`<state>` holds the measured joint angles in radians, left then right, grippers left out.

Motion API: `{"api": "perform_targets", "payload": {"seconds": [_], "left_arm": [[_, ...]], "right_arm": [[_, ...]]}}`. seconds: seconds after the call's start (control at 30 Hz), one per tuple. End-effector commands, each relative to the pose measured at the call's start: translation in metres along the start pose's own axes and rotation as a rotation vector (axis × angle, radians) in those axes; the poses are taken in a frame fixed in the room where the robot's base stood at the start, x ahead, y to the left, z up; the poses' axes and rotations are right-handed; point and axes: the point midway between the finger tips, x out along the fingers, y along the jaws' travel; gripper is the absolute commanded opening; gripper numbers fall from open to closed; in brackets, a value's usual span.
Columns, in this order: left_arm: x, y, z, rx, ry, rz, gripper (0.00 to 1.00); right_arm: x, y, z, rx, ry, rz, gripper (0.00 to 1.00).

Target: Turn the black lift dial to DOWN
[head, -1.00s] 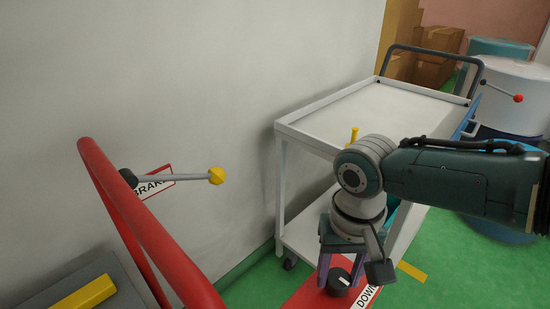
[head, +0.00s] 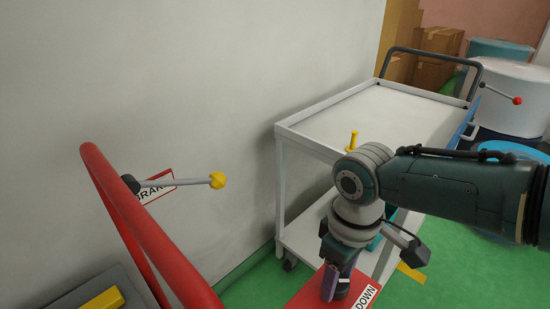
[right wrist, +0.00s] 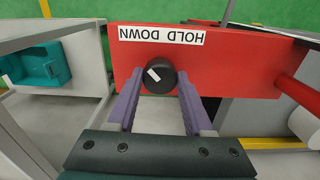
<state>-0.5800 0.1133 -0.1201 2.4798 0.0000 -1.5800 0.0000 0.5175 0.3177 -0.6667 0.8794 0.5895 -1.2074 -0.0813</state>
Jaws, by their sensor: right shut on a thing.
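The black lift dial (right wrist: 166,81) sits on a red panel (right wrist: 225,65) beside a white HOLD DOWN label (right wrist: 161,35), which appears upside down in the right wrist view. The dial's white mark points up and left there, toward the DOWN side of the label. My right gripper (right wrist: 160,77) is shut on the dial, one purple finger on each side. In the head view the right gripper (head: 337,284) points down at the panel and mostly hides the dial; part of the label (head: 365,298) shows. My left gripper is not in view.
A white cart (head: 400,117) stands behind my right arm. A red rail (head: 150,240) and a grey brake lever with a yellow knob (head: 217,180) are at left. A lever with a red knob (head: 517,100) is at far right. A teal bin (right wrist: 38,65) shows beside the panel.

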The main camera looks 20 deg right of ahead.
Motion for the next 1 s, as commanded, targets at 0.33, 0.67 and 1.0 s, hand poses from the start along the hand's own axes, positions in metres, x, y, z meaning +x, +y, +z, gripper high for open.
{"api": "perform_targets", "payload": {"seconds": [0.33, 0.67, 1.0], "left_arm": [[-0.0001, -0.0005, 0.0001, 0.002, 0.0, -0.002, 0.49], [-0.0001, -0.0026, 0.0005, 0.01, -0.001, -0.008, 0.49], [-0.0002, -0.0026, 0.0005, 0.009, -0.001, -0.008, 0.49]], "right_arm": [[0.0002, -0.0001, -0.0003, -0.054, 0.001, 0.0, 0.0], [0.0002, -0.0001, -0.0002, -0.055, 0.001, 0.001, 0.52], [0.0001, -0.0001, -0.0002, -0.053, 0.001, 0.0, 0.81]]}}
